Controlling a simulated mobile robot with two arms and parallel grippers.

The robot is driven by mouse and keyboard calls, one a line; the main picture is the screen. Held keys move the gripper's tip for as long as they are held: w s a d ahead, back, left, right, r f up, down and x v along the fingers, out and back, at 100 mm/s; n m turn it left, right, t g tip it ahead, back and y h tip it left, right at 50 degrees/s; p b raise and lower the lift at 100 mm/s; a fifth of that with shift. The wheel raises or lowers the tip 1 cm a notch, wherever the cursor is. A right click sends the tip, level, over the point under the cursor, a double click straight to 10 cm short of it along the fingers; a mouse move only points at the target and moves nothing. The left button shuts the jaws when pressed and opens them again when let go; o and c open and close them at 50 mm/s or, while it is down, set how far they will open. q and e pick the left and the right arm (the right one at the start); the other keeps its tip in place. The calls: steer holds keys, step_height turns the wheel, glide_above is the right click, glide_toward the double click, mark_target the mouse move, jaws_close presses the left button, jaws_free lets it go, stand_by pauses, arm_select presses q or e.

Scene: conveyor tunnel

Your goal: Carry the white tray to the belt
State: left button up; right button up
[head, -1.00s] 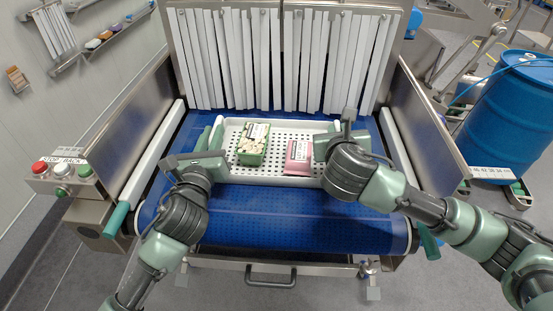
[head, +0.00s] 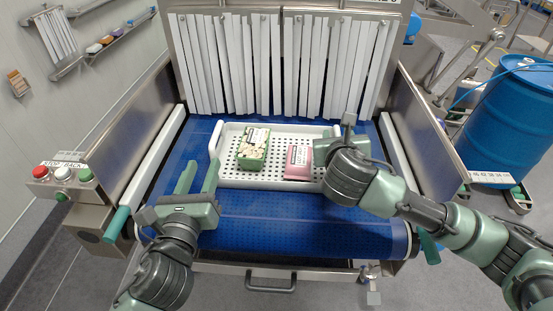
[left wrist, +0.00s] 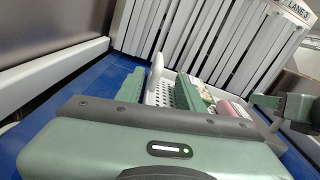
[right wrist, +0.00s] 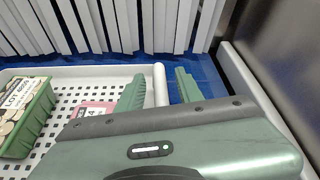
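The white tray (head: 228,178) lies flat on the blue belt (head: 290,205), in front of the strip curtain. It holds a green tub (head: 253,148) and a pink pack (head: 299,160). My left gripper (head: 199,177) is open and empty, just off the tray's left front. In the left wrist view the tray's left handle (left wrist: 157,70) shows beyond its spread fingers (left wrist: 158,90). My right gripper (head: 331,143) is at the tray's right end. In the right wrist view its fingers (right wrist: 163,90) stand apart on either side of the right handle (right wrist: 160,84), with gaps visible.
A white strip curtain (head: 280,65) hangs behind the tray. Metal side walls (head: 430,125) bound the belt. A button box (head: 62,172) is at the left and a blue barrel (head: 505,120) at the right. The belt's front part is clear.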

arm_select(q)
steer(key=shift+s+a, duration=0.1)
steer(key=shift+s, duration=0.9)
arm_select(e)
steer(key=shift+s, duration=0.15)
steer(key=v, duration=1.1)
steer(key=shift+s+a+r, duration=0.1)
steer(key=shift+s+r, duration=0.15)
steer(key=shift+s, duration=0.05)
arm_select(q)
steer(key=shift+f, duration=0.1)
arm_select(e)
steer(key=shift+f, duration=0.1)
